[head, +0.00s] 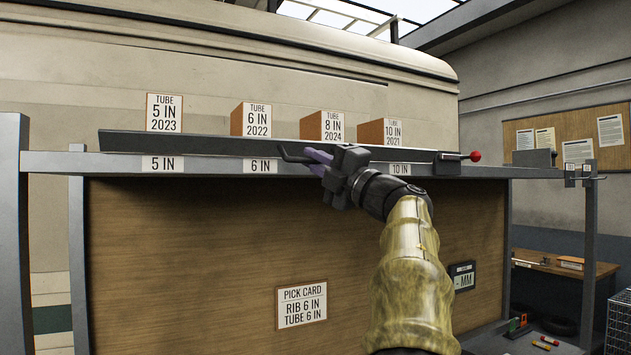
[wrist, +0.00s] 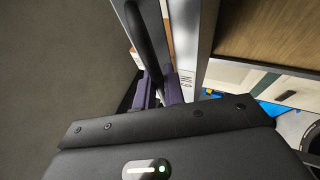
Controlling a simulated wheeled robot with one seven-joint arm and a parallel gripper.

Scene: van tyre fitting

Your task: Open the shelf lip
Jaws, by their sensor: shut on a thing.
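The shelf lip (head: 200,143) is a long dark bar along the front edge of the grey shelf (head: 50,162). It stands up in front of the tube boxes and hides their lower edges. A dark handle (head: 290,153) sticks out near its middle. My gripper (head: 312,156) is at that handle with its purple fingers shut on it. In the wrist view the handle is a dark curved bar (wrist: 147,45) running down between the fingers (wrist: 160,90). A latch with a red knob (head: 475,156) sits at the right end of the lip.
Several tube boxes stand behind the lip, among them the 6 IN box (head: 252,120) and the 8 IN box (head: 324,126). A pick card (head: 302,304) reading RIB 6 IN, TUBE 6 IN hangs on the wooden panel (head: 180,260) below. Posts stand at both shelf ends.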

